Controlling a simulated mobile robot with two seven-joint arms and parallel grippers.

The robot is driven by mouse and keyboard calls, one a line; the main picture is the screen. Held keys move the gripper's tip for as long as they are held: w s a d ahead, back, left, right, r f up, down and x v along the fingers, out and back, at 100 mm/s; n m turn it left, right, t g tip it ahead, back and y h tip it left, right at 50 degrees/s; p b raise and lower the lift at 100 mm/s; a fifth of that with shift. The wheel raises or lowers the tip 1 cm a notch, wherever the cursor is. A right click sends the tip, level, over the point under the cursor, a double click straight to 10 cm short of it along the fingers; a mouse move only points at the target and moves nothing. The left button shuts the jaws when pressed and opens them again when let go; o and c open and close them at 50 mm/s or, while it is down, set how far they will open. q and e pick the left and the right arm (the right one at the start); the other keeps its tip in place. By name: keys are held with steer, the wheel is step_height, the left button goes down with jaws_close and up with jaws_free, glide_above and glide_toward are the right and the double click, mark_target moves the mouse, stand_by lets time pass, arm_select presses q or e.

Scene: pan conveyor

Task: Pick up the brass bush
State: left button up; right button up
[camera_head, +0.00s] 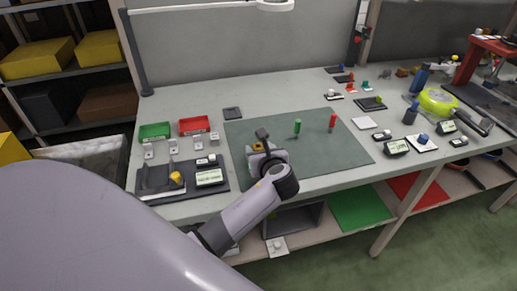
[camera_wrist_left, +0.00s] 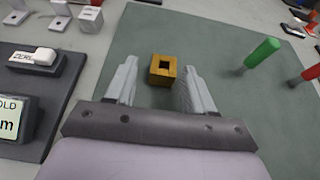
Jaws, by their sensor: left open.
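The brass bush (camera_wrist_left: 154,77) is a small gold-brown square block with a square hole, lying on the green-grey mat (camera_wrist_left: 225,105). In the wrist view it sits between the fingertips of my left gripper (camera_wrist_left: 161,72), which is open, with a gap on both sides. In the head view my left gripper (camera_head: 257,146) is low over the left part of the mat, and a bit of the gold bush (camera_head: 256,148) shows by its fingers. Whether the fingers are down around the bush or just short of it I cannot tell. My right gripper is not in view.
A green peg (camera_head: 297,128) and a red peg (camera_head: 333,122) stand on the mat to the right. A dark gauge base with a display (camera_head: 209,177) lies left of the mat. Green (camera_head: 155,131) and red (camera_head: 193,125) bins stand behind it.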

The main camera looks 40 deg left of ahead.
arm_select(q)
steer(key=shift+x, duration=1.15)
jaws_close()
